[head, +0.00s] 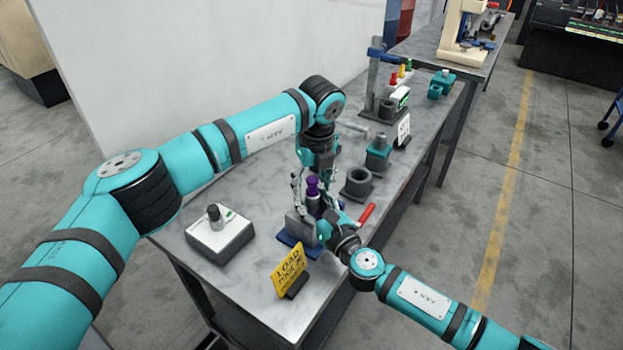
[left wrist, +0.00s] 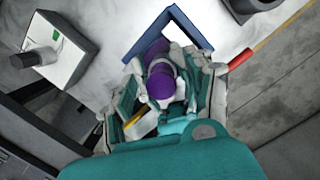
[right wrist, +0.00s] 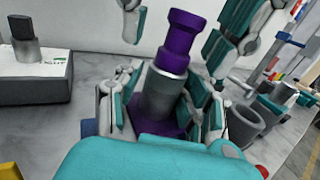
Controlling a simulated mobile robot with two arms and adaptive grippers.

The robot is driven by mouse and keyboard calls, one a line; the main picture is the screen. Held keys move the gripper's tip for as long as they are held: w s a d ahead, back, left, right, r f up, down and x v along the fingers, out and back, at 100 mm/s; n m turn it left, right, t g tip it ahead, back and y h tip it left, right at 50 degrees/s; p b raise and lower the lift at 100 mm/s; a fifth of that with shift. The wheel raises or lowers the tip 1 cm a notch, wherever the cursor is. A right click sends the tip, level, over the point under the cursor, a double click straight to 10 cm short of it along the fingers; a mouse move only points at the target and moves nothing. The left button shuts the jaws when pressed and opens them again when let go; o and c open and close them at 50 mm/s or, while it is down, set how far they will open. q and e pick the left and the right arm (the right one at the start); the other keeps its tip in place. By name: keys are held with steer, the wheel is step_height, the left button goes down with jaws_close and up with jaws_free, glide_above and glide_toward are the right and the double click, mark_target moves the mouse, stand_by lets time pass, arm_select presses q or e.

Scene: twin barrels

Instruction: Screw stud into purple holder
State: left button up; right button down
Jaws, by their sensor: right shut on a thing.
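A stud (right wrist: 177,52) with a stepped purple top and a grey collar (right wrist: 165,92) stands upright on the purple holder (right wrist: 155,127). The purple top also shows in the left wrist view (left wrist: 160,82). My right gripper (head: 318,213) reaches in low from the side and is shut on the purple holder. My left gripper (head: 313,178) points down from above. Its fingers stand apart on either side of the purple top and look open, with gaps in the right wrist view. How the stud's lower end sits in the holder is hidden.
A blue-edged fixture (head: 297,250) lies beside the right gripper. A yellow sign (head: 288,272) stands in front, a grey box with a knob (head: 220,238) at left. A grey ring-shaped socket (head: 356,184), a red-handled tool (head: 367,213) and a teal-topped part (head: 378,155) are to the right.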

arm_select(q)
jaws_close()
arm_select(e)
steer(key=shift+w+d+r, duration=0.15)
steer(key=shift+d, duration=0.05)
arm_select(q)
steer(key=m, duration=0.5)
steer(key=shift+h, duration=0.4)
steer(key=m, duration=0.6)
steer(key=shift+m+h, duration=0.4)
jaws_free()
steer(key=shift+r, duration=0.1)
steer(key=r, duration=0.4)
steer(key=s+r, duration=0.1)
steer(key=r, duration=0.2)
steer(key=a+r, duration=0.1)
steer(key=r, duration=0.3)
steer(key=shift+s+r, duration=0.3)
steer(key=shift+r, duration=0.05)
